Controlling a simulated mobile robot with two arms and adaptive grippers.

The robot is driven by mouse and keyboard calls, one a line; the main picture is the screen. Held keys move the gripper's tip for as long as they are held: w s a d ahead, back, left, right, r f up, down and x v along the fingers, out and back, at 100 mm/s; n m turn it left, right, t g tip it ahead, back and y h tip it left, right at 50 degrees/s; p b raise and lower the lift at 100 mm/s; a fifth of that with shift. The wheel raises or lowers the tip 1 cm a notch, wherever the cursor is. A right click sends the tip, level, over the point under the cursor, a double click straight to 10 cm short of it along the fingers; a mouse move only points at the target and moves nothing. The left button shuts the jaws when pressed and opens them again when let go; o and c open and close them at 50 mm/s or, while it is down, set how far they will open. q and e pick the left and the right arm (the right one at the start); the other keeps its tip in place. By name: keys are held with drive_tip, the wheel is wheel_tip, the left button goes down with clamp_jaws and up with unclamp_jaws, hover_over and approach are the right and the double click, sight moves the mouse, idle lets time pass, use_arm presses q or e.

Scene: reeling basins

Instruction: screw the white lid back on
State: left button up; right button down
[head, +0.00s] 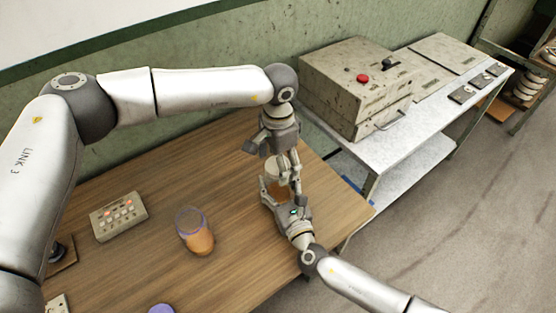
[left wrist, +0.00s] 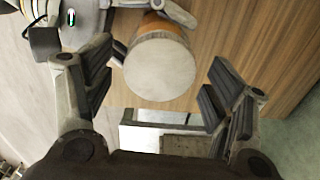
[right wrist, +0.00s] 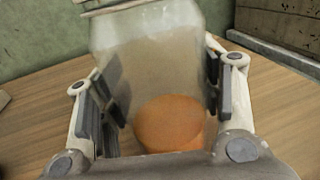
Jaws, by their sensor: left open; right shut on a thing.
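A clear jar (right wrist: 150,60) with orange contents (right wrist: 170,122) stands near the table's right end. My right gripper (head: 284,192) is shut on its sides; its fingers flank the jar in the right wrist view. The round white lid (left wrist: 160,68) sits over the jar's mouth; it also shows in the head view (head: 275,165). How tightly it sits cannot be told. My left gripper (head: 268,148) is open just above the lid, pointing down. In the left wrist view the lid lies between its spread fingers, with a gap on each side.
Another jar (head: 195,232) with orange contents and a purple rim stands on the wooden table (head: 240,270). A purple disc (head: 161,309) lies at the front. A button box (head: 118,215) is at left. A metal bench with a machine (head: 355,85) stands behind on the right.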

use_arm(q)
drive_tip(key=shift+r, duration=0.15)
drive_tip(key=shift+r, duration=2.1)
drive_tip(key=shift+c, duration=0.3)
